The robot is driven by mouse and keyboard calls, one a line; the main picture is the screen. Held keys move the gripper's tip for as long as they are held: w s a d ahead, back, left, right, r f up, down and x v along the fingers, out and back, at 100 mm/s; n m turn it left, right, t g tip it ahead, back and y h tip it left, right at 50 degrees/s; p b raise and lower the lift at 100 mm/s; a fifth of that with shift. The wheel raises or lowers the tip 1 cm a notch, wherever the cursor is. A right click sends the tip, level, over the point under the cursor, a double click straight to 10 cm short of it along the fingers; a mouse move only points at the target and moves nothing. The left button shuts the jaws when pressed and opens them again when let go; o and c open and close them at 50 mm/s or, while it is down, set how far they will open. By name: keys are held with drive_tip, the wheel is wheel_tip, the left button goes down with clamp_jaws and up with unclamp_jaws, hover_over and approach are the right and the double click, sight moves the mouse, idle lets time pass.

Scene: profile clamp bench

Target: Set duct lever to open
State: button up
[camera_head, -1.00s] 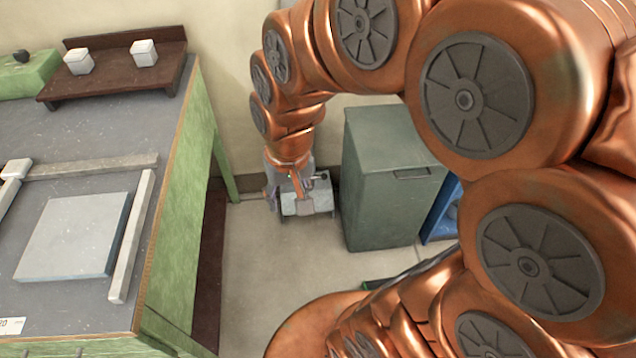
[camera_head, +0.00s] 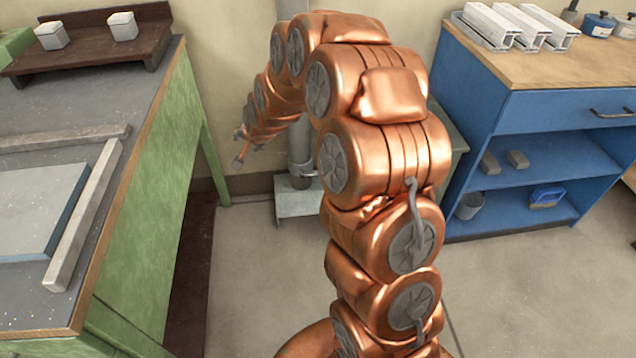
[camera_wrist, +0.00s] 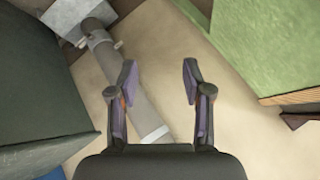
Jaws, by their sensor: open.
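The duct is a grey upright pipe (camera_head: 300,150) rising from a pale grey box (camera_head: 298,207) on the floor by the wall. In the wrist view the duct (camera_wrist: 118,78) runs slantwise, with a pale band near its lower visible end. A small lever-like stub (camera_wrist: 118,44) sticks out of its side near the box; its setting cannot be read. My gripper (camera_wrist: 157,75) is open and empty, its left finger overlapping the duct in the picture; contact cannot be told. In the head view my gripper (camera_head: 239,148) is left of the duct, above the floor.
A green bench (camera_head: 150,200) stands left of the duct, its side also at upper right in the wrist view. A dark green cabinet (camera_wrist: 40,85) fills the left of the wrist view. A blue cabinet (camera_head: 520,130) stands right. Floor between is clear.

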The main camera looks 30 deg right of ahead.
drive_tip(key=w+d+f+m+t+h+b, duration=0.1)
drive_tip(key=w+d+f+m+t+b, duration=0.1)
drive_tip(key=w+d+f+b, duration=0.3)
drive_tip(key=w+d+f+m+t+h+b, duration=0.15)
drive_tip(key=w+f, duration=0.25)
drive_tip(key=f, duration=0.4)
drive_tip(key=m+t+h+b, duration=0.65)
drive_tip(key=m+b, duration=0.35)
drive_tip(key=b, duration=0.9)
approach(318, 174)
drive_tip(key=f+x, duration=0.1)
drive_tip(key=x, duration=0.2)
drive_tip(key=shift+n, duration=0.25)
drive_tip(key=shift+r+b+x, duration=0.2)
drive_tip(key=shift+b+x, duration=1.45)
drive_tip(key=shift+x, duration=2.1)
drive_tip(key=shift+c, duration=0.3)
